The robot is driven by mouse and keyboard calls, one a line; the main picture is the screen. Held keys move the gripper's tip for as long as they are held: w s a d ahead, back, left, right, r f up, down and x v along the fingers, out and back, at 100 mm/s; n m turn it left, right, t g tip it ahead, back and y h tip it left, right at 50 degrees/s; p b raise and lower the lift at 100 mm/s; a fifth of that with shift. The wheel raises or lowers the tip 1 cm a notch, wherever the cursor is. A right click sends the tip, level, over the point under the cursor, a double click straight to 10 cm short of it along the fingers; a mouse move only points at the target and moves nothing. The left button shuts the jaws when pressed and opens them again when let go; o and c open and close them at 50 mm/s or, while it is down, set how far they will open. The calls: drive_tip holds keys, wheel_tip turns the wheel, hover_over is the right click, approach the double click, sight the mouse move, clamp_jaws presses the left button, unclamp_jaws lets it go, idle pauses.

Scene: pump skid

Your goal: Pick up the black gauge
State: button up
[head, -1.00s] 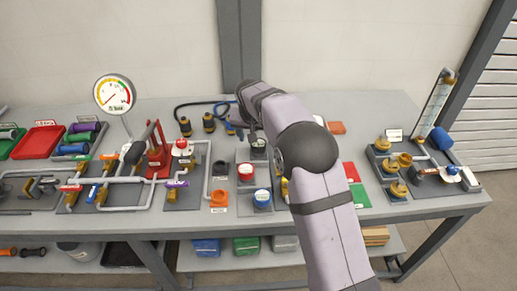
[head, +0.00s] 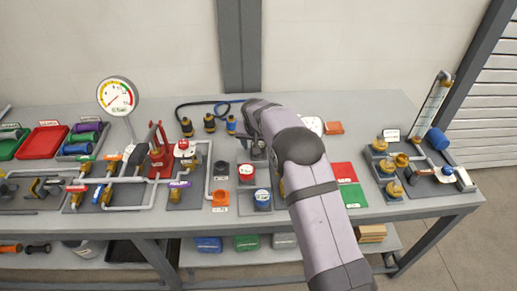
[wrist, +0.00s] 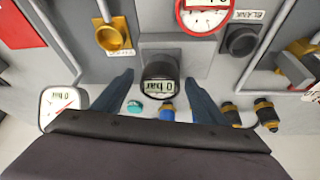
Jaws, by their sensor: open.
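The black gauge (wrist: 160,70) is a dark round body with a small display reading 0 bar. It stands upright on a grey block (wrist: 186,65). In the wrist view my gripper (wrist: 160,78) is open, with one blue-grey finger on each side of the gauge. Gaps show between the fingers and the gauge. In the head view my gripper (head: 256,142) is over the back of the gauge block, and the black gauge (head: 258,154) is mostly hidden behind my arm.
A red gauge (head: 246,172) and a blue gauge (head: 262,199) stand close in front. A black blank cap (head: 221,168) is to the left. Hose connectors (head: 209,122) lie behind.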

drive_tip(key=c, duration=1.2)
drive_tip(key=shift+c, duration=0.2)
drive_tip(key=shift+r, duration=0.15)
wheel_tip(320, 180, up, 9)
drive_tip(key=b, duration=0.3)
drive_tip(key=shift+r, duration=0.45)
